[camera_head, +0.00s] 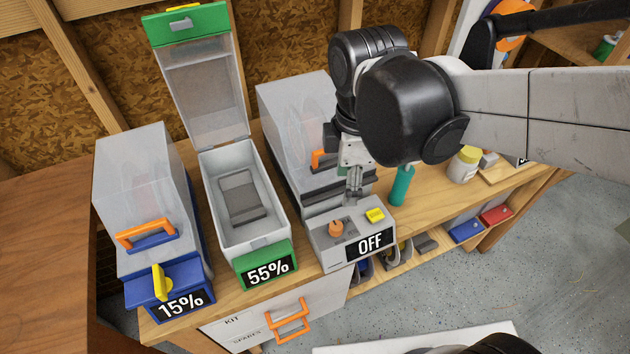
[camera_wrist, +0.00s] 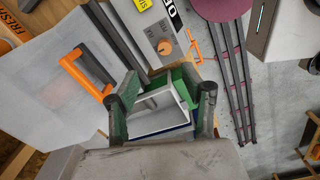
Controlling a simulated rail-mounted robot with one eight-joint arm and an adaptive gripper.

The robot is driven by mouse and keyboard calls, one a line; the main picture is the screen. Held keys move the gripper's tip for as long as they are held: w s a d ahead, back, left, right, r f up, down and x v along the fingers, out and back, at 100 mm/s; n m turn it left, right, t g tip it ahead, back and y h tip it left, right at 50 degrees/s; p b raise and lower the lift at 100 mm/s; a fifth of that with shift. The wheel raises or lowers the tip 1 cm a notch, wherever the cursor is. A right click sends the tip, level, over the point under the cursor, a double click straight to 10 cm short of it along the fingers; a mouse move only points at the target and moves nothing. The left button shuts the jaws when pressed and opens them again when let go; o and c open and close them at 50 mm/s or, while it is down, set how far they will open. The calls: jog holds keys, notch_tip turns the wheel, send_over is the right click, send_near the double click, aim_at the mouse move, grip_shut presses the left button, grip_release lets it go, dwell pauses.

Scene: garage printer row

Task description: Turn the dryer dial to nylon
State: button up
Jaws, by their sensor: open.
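The dryer (camera_head: 318,241) has a grey front panel with an orange dial (camera_head: 336,228), a yellow button (camera_head: 375,215) and a black display (camera_head: 370,243) reading OFF. The dial also shows near the top of the wrist view (camera_wrist: 165,47), with part of the display (camera_wrist: 174,17) beside it. My gripper (camera_head: 354,194) points down over the dryer, just behind and to the right of the dial in the head view. In the wrist view my gripper (camera_wrist: 163,98) is open and empty, its fingers apart from the dial.
An open bin (camera_head: 283,232) labelled 55% and a closed blue-based box (camera_head: 140,262) labelled 15% stand to the left. A clear cover (camera_head: 290,110) with an orange handle is behind the panel. A teal bottle (camera_head: 401,187) stands close on the right. An orange-handled drawer (camera_head: 255,325) is below.

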aim_at(336, 226)
jog(key=shift+n, duration=0.7)
jog(key=f, duration=0.4)
jog(key=a+f+b, duration=0.1)
jog(key=f, duration=0.9)
jog(key=shift+s+a+b, duration=0.15)
jog(key=shift+b, duration=0.25)
grip_shut()
